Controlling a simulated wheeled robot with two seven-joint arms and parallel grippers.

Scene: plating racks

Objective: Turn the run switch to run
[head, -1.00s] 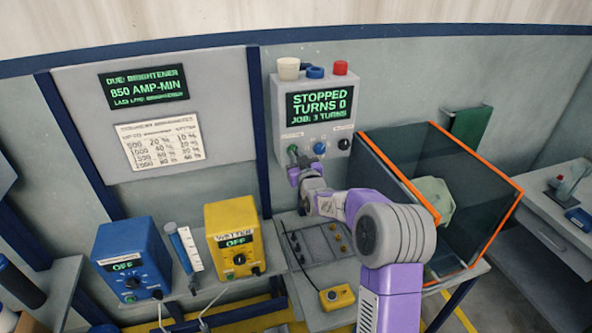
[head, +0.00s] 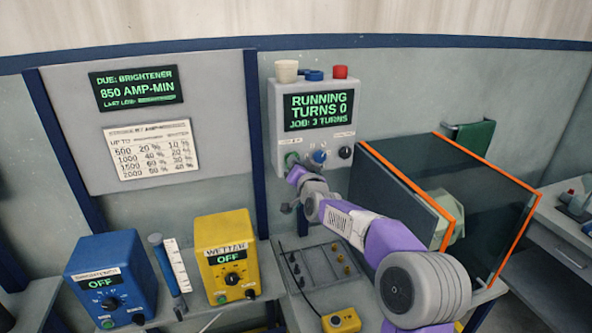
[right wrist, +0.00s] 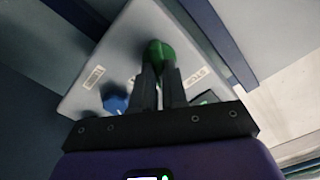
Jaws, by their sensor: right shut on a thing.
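The grey control box (head: 276,125) hangs on the back wall in the head view. Its screen (head: 318,110) reads RUNNING, TURNS 0, JOB: 3 TURNS. The green knob (head: 291,158), which I take for the run switch, is at the box's lower left. My right gripper (right wrist: 159,76) is shut on this green knob (right wrist: 158,52) in the right wrist view, its fingers on either side. In the head view my right gripper partly hides the area below the knob. My left gripper is not in view.
A blue knob (head: 319,157) and a black knob (head: 345,152) sit right of the green one. An orange-edged dark glass enclosure (head: 400,190) stands close to the right of my arm. Blue (head: 90,270) and yellow (head: 225,275) boxes, both reading OFF, stand at the lower left.

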